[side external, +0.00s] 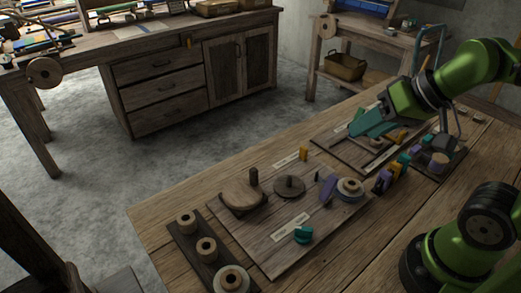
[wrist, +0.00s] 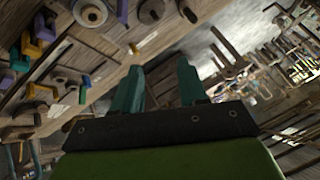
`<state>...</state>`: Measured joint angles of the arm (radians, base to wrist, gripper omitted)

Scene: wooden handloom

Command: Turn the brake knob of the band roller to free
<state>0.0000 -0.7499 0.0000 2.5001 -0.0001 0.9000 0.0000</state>
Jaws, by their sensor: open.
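A teal knob (side external: 303,235) sits beside another label at that board's front. The labels are too small to read, so I cannot tell which knob is the band roller's brake.
The larger board (side external: 262,240) carries a wooden disc with a handle (side external: 241,196), a dark disc with a peg (side external: 289,187) and a pale spool (side external: 349,189). A dark strip with several spools (side external: 206,248) lies at left.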

